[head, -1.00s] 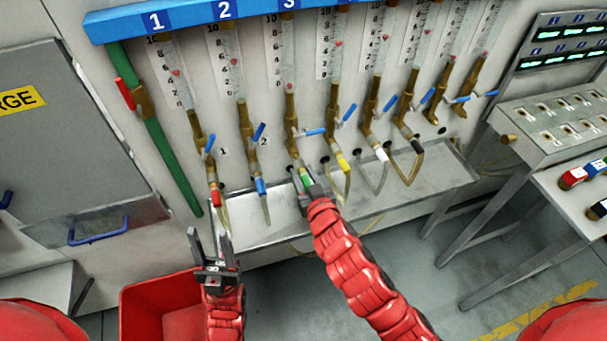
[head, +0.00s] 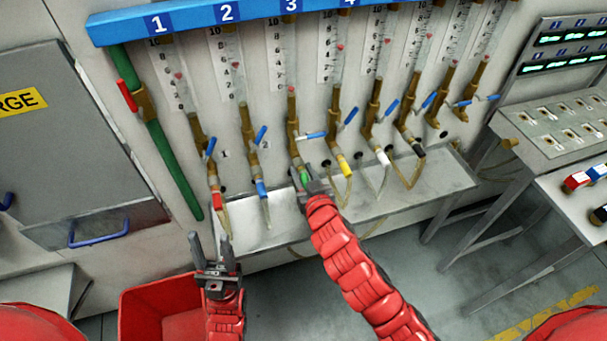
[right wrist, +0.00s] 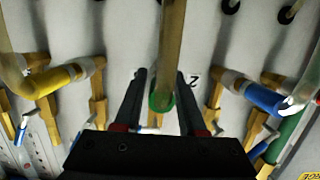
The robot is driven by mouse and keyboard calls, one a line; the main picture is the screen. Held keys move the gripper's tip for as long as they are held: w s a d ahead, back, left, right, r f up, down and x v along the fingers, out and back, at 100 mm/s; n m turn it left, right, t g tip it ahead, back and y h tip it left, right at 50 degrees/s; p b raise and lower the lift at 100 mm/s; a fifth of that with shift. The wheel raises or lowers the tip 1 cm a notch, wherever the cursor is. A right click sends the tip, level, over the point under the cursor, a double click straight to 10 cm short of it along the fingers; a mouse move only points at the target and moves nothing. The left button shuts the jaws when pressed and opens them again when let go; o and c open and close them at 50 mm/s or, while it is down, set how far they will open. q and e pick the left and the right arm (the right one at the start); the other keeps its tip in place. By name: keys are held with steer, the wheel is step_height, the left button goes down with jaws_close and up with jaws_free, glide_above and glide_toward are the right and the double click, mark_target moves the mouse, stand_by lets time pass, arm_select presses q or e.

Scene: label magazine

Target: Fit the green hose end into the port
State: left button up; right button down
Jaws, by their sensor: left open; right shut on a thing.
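The green hose end (head: 304,178) is in my right gripper (head: 307,187), just below the outlet of the brass valve (head: 295,150) under tube 3. In the right wrist view the green hose end (right wrist: 161,103) sits between the two dark fingers, with its tan hose (right wrist: 172,45) rising toward the camera. Whether the end touches or is inside the port cannot be told; the fingers and the hose hide the meeting place. My left gripper (head: 214,250) is open and empty, above the red bin and in front of the tray.
Hoses with red (head: 216,201), blue (head: 261,189), yellow (head: 344,165), white (head: 383,158) and black (head: 419,151) ends hang at neighbouring outlets. A metal tray (head: 268,226) runs below. A red bin (head: 140,307) stands at lower left. Blue valve levers stick out nearby.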

steer(key=shift+w, duration=0.15)
steer(key=shift+c, duration=2)
jaws_free()
steer(key=shift+s, duration=0.25)
steer(key=p+v, duration=0.7)
steer(key=v, duration=1)
steer(key=shift+w, duration=0.15)
